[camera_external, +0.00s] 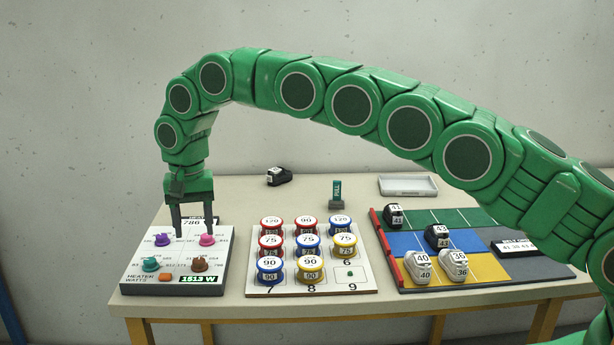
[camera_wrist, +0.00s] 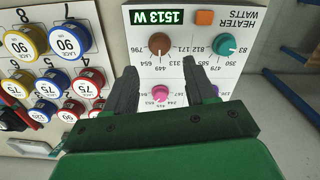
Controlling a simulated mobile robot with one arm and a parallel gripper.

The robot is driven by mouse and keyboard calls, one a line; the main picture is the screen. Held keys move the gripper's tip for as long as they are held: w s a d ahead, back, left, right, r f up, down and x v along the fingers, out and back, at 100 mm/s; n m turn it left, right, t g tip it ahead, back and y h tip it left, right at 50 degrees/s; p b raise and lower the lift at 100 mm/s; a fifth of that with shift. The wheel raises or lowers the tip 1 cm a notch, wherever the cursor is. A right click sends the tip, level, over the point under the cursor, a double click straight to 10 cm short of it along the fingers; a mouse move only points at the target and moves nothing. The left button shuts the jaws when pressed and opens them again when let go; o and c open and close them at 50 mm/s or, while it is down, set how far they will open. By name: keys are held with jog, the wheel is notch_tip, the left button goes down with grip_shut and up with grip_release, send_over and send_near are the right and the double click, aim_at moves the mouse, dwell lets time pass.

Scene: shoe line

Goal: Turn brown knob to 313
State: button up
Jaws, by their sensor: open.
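The brown knob (camera_external: 200,263) sits at the front right of the white heater panel (camera_external: 139,284). In the wrist view the brown knob (camera_wrist: 159,44) is upside down, with the numbers 171, 313, 449 and 654 near it; its pointer is too small to read. The green display (camera_wrist: 158,17) reads 1513 W. My gripper (camera_external: 193,233) is open and empty, pointing down over the rear of the panel. In the wrist view my gripper (camera_wrist: 160,69) has the pink knob (camera_wrist: 160,92) between its fingers in the picture, and the brown knob lies beyond the fingertips.
A purple knob (camera_external: 162,240), a teal knob (camera_external: 150,264) and an orange button (camera_external: 166,277) share the panel. A board of numbered tins (camera_external: 337,286) stands to its right. Farther right are shoes on a coloured mat (camera_external: 485,268). The panel's front is clear above.

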aim_at(199, 260)
jog(key=shift+f, duration=3.5)
grip_shut()
jog(key=shift+w+n, duration=0.1)
jog(key=shift+n, duration=0.2)
jog(key=n, duration=0.3)
jog(key=shift+d+n, duration=0.1)
jog(key=shift+n, duration=2)
